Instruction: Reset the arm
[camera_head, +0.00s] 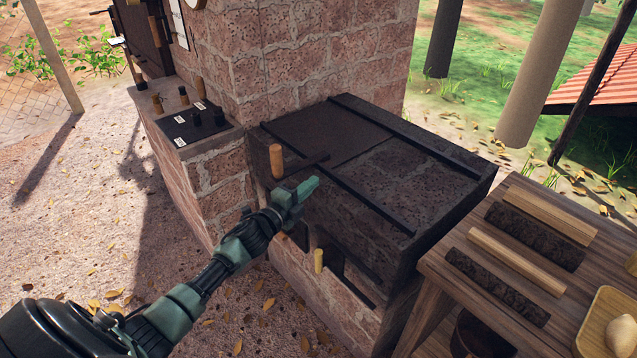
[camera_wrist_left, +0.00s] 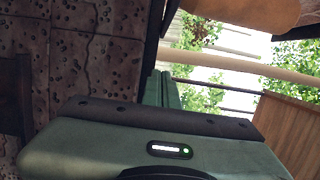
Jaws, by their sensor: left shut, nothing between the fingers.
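My left arm comes in from the lower left in the head view. Its green and black gripper (camera_head: 305,189) is shut and empty. The fingertips are in front of the brick oven block, just right of an upright wooden handle (camera_head: 276,161); I cannot tell whether they touch it. In the left wrist view the green gripper body fills the lower part, with its shut fingers (camera_wrist_left: 161,90) pointing up. A tan rounded thing (camera_wrist_left: 250,15), perhaps the wooden handle, is at the top right there. My right gripper is not in view.
The brick block (camera_head: 415,188) has dark metal rails on top. A second, yellowish handle (camera_head: 318,261) is on its front. At the right a wooden table (camera_head: 440,262) holds pale and dark bars and a tray (camera_head: 597,325). Open ground (camera_head: 90,200) lies at the left.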

